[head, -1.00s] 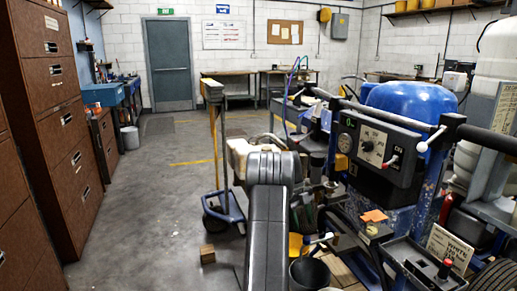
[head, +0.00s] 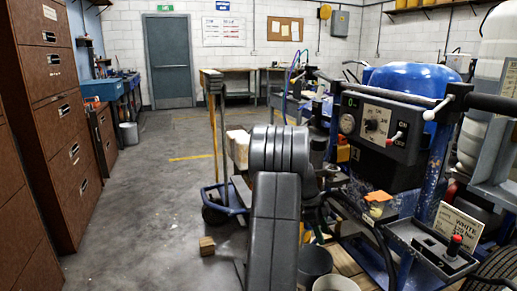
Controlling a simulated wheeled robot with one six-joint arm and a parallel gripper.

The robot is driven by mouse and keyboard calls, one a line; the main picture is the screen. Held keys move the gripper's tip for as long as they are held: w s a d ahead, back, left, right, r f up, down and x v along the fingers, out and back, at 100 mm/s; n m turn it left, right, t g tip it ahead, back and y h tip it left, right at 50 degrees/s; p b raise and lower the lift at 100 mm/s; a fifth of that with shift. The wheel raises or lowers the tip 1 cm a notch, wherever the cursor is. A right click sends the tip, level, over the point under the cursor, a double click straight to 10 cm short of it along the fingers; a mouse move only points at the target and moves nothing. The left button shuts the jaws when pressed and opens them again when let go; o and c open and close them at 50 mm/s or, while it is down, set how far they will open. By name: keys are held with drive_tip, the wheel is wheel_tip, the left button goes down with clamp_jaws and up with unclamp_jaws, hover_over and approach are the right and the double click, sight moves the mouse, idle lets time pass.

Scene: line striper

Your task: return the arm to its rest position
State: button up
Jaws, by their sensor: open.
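My arm's dark grey links (head: 272,200) rise from the bottom middle of the head view. A rounded, ribbed joint tops them. My gripper is not visible in this view, so I cannot see its jaws or anything in them. The line striper stands to the right of my arm, with a blue tank (head: 405,85) and a dark control box (head: 378,128) with a dial and switches. My arm hides part of the floor and the lower left of the machine.
Brown drawer cabinets (head: 45,120) line the left side. A small wooden block (head: 207,246) lies on the floor left of my arm. A blue-based trolley (head: 215,190) stands behind it. Buckets (head: 314,262) sit close at the right. The floor at left centre is clear.

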drive_tip(key=s+d+n+t, duration=0.2)
drive_tip(key=s+d+n, duration=0.1)
drive_tip(key=d+n, duration=0.3)
drive_tip(key=p+v, duration=0.1)
drive_tip(key=v, duration=0.7)
drive_tip(key=shift+a+h, duration=0.2)
drive_tip(key=shift+h, duration=0.1)
drive_tip(key=shift+s, duration=0.2)
